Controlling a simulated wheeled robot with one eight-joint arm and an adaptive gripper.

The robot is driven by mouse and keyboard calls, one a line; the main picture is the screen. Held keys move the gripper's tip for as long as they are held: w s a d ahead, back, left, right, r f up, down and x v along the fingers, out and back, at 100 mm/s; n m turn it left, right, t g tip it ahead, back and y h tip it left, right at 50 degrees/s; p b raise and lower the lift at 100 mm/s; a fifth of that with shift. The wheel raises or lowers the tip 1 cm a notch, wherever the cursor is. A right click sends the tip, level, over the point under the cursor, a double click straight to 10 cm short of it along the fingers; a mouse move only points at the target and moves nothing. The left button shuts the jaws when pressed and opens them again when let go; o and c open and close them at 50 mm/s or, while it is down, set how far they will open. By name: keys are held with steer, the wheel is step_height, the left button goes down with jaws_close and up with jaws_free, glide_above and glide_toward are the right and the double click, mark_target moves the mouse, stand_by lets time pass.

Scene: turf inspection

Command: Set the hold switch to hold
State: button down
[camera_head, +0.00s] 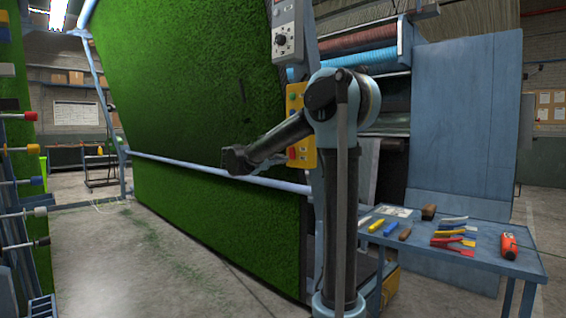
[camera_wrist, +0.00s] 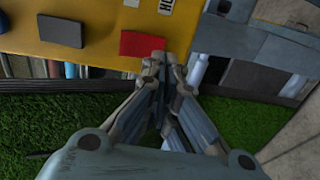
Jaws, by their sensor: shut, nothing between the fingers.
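The yellow control box (camera_head: 294,99) is fixed on the post at the turf's right edge, partly hidden behind my arm. In the wrist view its yellow face (camera_wrist: 100,28) fills the upper left. It carries a red button (camera_wrist: 142,44), a dark button (camera_wrist: 60,31) and a white label (camera_wrist: 167,6) with partly cut-off, turned lettering. I cannot make out the hold switch or its setting. My gripper (camera_wrist: 161,62) is shut and empty, its fingertips just below and right of the red button in the picture. Contact cannot be told. The gripper also shows in the head view (camera_head: 236,160), left of the box.
A hanging green turf sheet (camera_head: 190,80) stands behind my gripper, with a pale blue rail (camera_head: 200,169) across it. A grey control panel (camera_head: 287,42) is above the yellow box. A blue tool table (camera_head: 470,262) stands at right. Open floor (camera_head: 130,260) lies at left.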

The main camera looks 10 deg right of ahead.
steer(key=f+v, duration=0.2)
steer(key=v, duration=0.9)
steer(key=shift+a, duration=0.2)
steer(key=shift+s+f, duration=0.1)
steer(key=shift+s, duration=0.05)
steer(key=s+d+f+m+g+y, duration=0.3)
steer(key=s+d+f+g+y, duration=0.35)
steer(key=s+d+f, duration=1.2)
steer(key=s+a+f+m+g+y, duration=0.1)
steer(key=s+a+f+m+y, duration=0.1)
steer(key=s+f, duration=0.7)
steer(key=s+a+f+m+g+y, duration=0.1)
steer(key=s+a+f+m+y, duration=0.1)
steer(key=s+f+y, duration=0.3)
steer(key=s+a+f, duration=0.1)
steer(key=s+f, duration=0.2)
steer(key=s, duration=0.2)
steer(key=shift+s+f, duration=0.25)
steer(key=shift+f, duration=0.15)
